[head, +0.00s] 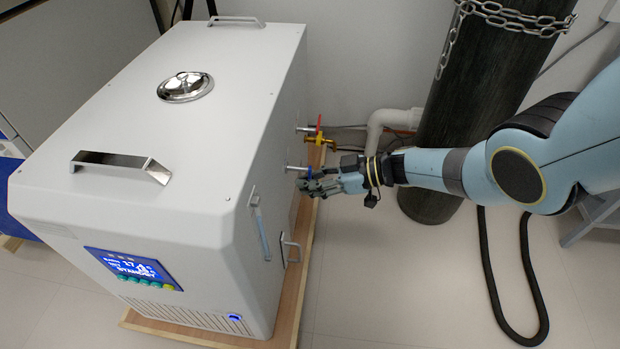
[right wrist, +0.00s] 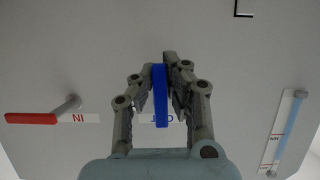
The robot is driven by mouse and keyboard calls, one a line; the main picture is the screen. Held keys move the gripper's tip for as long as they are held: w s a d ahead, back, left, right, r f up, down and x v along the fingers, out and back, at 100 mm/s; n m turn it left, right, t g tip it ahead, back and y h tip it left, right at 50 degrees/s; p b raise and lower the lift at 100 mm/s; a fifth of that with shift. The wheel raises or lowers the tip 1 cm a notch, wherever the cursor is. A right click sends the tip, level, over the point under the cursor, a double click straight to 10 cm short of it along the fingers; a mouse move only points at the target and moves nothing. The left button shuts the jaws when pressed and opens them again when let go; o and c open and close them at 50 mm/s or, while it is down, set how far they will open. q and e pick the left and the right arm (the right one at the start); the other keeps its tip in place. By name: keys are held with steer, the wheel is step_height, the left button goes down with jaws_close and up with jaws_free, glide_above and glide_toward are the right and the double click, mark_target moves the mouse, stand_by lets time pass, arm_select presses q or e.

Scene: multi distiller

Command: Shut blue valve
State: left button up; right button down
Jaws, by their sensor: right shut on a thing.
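The blue valve handle (right wrist: 160,95) stands between the fingers of my right gripper (right wrist: 160,85) in the right wrist view. The gripper is shut on it. In the head view my right gripper (head: 312,185) is at the side of the white machine, and a small bit of the blue handle (head: 309,172) shows beside the fingers. The label behind the handle is partly hidden by the fingers. My left gripper is in neither view.
The red valve handle (right wrist: 30,118) sits beside the IN label; in the head view the red valve (head: 319,124) is just behind. The white machine (head: 215,120) has a sight tube (head: 261,228) on its side. A dark gas cylinder (head: 480,80) with a chain stands behind my right arm.

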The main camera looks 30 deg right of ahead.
steer(key=shift+s+f, duration=0.15)
steer(key=shift+s, duration=0.1)
steer(key=c, duration=1.3)
jaws_free()
steer(key=shift+w, duration=0.1)
steer(key=v, duration=1.2)
steer(key=shift+w, duration=0.1)
